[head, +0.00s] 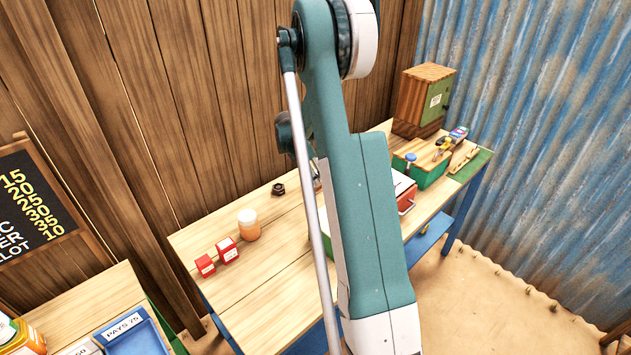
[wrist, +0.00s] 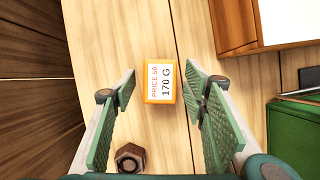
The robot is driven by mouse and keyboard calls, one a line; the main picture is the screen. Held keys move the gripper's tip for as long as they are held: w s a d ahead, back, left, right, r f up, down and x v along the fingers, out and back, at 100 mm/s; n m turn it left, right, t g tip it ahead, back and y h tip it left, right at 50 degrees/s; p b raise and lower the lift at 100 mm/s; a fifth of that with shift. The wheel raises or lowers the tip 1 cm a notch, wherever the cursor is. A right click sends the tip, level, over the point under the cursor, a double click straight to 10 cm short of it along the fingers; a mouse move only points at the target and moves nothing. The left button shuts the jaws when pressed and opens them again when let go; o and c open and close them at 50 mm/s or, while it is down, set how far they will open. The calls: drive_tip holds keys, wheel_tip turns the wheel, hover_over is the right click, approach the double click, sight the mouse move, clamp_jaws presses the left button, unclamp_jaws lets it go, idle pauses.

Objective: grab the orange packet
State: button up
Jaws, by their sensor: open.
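The orange packet (wrist: 147,95) lies on the wooden table, its white label reading PRICE 50 and 170 G facing the wrist camera. My gripper (wrist: 161,89) is open, with one green padded finger on each side of the packet in the wrist view. In the head view my arm hides the packet and most of the gripper.
A dark hex nut (wrist: 130,158) lies near the left finger and shows in the head view (head: 278,189). A wood-framed white panel (wrist: 285,22) and a green box (wrist: 293,138) are at the right.

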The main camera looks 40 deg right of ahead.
drive_tip(key=shift+x, duration=0.75)
drive_tip(key=c, duration=1)
